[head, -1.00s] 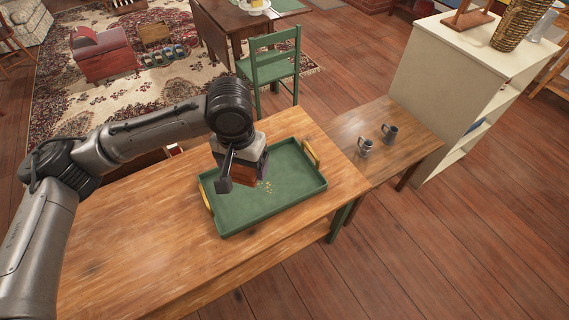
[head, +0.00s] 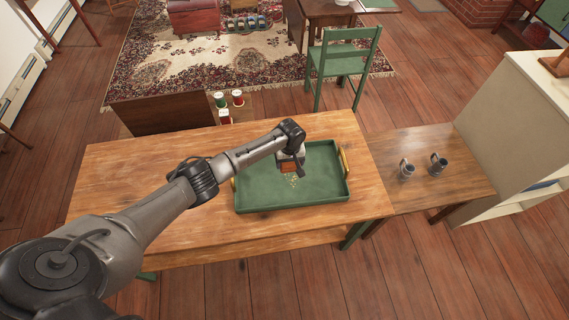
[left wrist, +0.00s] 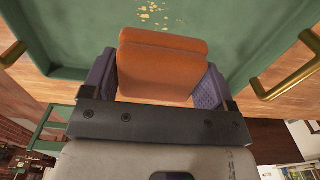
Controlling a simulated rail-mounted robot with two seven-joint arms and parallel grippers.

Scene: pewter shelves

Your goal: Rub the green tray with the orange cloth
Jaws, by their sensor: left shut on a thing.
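The green tray (head: 322,190) with brass handles lies on the wooden table. Several pale yellow crumbs lie on its floor. In the left wrist view, the orange cloth (left wrist: 160,65) sits between the two purple-grey finger pads of my left gripper (left wrist: 160,80). The crumbs show just beyond the cloth on the green tray (left wrist: 230,25). I cannot tell whether the cloth touches the tray floor. My right gripper is not in view.
The wooden table (head: 130,180) is bare to the left of the tray. A lower side table (head: 430,190) to the right holds two pewter mugs (head: 407,170). A green chair (head: 344,65) stands behind the table, and a cream shelf (head: 510,120) stands at the right.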

